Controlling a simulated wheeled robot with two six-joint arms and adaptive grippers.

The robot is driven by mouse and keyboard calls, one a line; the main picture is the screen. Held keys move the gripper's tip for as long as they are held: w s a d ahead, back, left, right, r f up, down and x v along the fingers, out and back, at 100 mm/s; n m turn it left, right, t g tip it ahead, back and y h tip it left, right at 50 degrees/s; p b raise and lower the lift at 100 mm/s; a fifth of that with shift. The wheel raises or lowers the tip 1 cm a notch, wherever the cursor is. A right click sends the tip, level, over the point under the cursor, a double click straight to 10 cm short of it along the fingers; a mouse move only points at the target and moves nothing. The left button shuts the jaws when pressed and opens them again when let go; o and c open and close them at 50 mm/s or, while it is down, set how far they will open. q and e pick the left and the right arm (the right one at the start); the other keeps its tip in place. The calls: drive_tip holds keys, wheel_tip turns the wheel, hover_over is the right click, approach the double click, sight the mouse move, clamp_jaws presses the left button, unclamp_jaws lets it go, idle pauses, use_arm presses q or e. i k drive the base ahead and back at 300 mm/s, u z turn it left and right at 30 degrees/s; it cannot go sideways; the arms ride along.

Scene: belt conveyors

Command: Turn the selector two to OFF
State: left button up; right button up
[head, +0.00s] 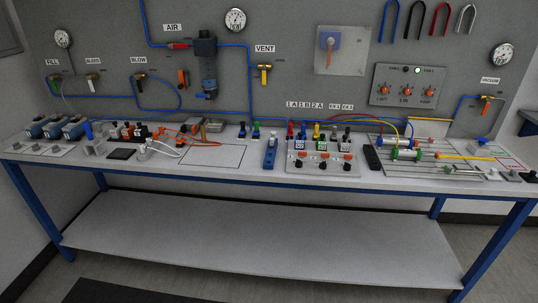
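A grey control box (406,86) on the back panel at the right carries three red knobs in a row: a left one (383,89), a middle one (407,90) and a right one (429,92). Small labels sit below them, too small to read surely. A green lamp (418,70) and a dark one are above. A bench module (310,172) at centre right carries three black knobs (322,166) below small displays. I cannot tell which knob is selector two, nor read any knob's position. Neither of my grippers shows.
The bench (220,158) has blue legs and a lower shelf (250,235). Coloured wires loop over the bench right of centre. The bench front middle is fairly clear.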

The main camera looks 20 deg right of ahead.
sight(323, 166)
drive_tip(key=u, duration=0.1)
drive_tip(key=k, duration=0.6)
drive_tip(key=z, duration=0.95)
drive_tip(key=i, duration=0.5)
